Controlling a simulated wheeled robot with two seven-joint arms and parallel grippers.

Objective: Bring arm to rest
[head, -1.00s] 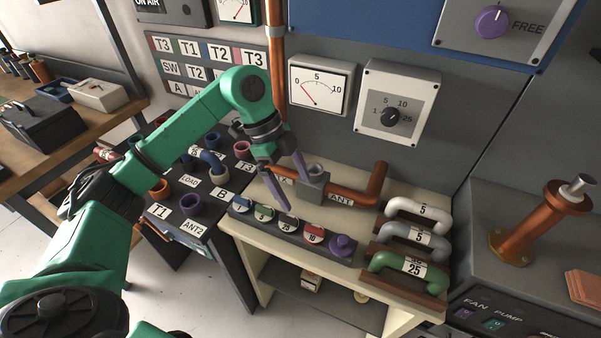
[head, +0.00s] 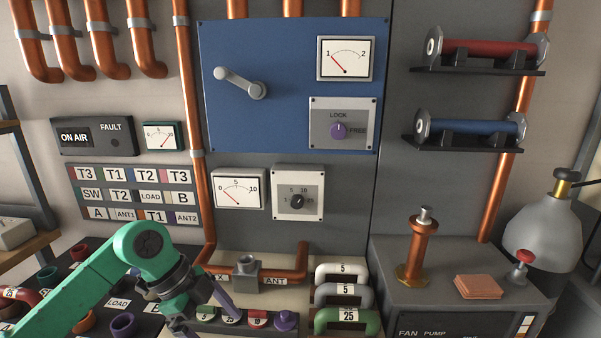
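My green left arm (head: 130,262) comes in from the lower left. Its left gripper (head: 208,316) has purple fingers that point down to the right, spread apart with nothing seen between them. It is over the left end of the bench, left of the grey socket block (head: 247,276) on the copper pipe and near the row of labelled plugs (head: 231,318). The lower finger is partly cut by the bottom edge. My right gripper is not in view.
A jack panel (head: 122,305) lies behind and below the arm. White, grey and green 5, 5 and 25 handles (head: 345,322) stand to the right. A blue panel (head: 300,90) with a lever (head: 240,82) is on the wall. A grey cabinet (head: 450,300) is at right.

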